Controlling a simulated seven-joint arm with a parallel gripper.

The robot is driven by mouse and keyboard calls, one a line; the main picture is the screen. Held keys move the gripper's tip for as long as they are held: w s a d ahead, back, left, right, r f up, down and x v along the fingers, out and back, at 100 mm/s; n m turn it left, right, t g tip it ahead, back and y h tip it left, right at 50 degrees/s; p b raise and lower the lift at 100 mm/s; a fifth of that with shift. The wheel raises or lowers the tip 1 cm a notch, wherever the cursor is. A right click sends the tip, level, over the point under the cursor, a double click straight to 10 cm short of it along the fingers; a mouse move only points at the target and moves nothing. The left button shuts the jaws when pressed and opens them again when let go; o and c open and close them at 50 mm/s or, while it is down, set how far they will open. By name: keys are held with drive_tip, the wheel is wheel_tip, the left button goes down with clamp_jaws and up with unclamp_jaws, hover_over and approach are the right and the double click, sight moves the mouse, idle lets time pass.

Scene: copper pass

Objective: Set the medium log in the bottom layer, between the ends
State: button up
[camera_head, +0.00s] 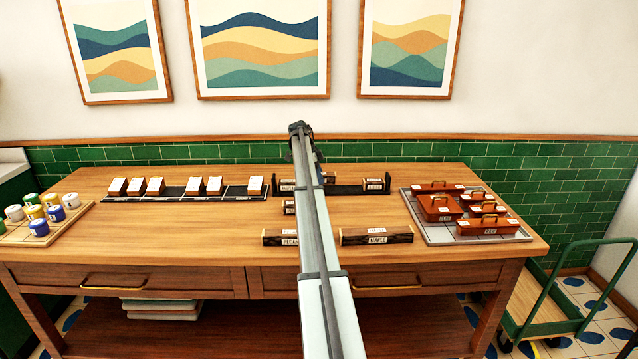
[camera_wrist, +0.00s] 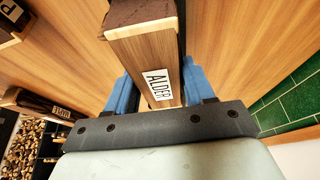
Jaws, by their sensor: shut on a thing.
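My gripper (camera_wrist: 158,84) is shut on a wooden log labelled ALDER (camera_wrist: 140,55), with blue finger pads on both sides of it. In the head view my arm hides the gripper and most of what is behind it. A dark log rack (camera_head: 345,190) stands at the back middle of the table. One short log (camera_head: 374,184) sits at its right end and another (camera_head: 286,185) at its left end. The middle of the rack is partly hidden by my arm. A small log end (camera_head: 328,177) shows just right of the arm; I cannot tell if it is the held one.
A PECAN log (camera_head: 281,238) and a longer MAPLE log (camera_head: 377,236) lie at the table's front. Another log (camera_head: 288,207) is partly behind my arm. A strip of white-topped blocks (camera_head: 180,193) is on the left; a tray (camera_head: 432,233) of red boxes is on the right.

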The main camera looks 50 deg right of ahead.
drive_tip(key=shift+f, duration=1.5)
drive_tip(key=o, duration=1.1)
drive_tip(key=shift+f, duration=0.1)
drive_tip(key=shift+o, duration=0.2)
drive_tip(key=v, duration=1.2)
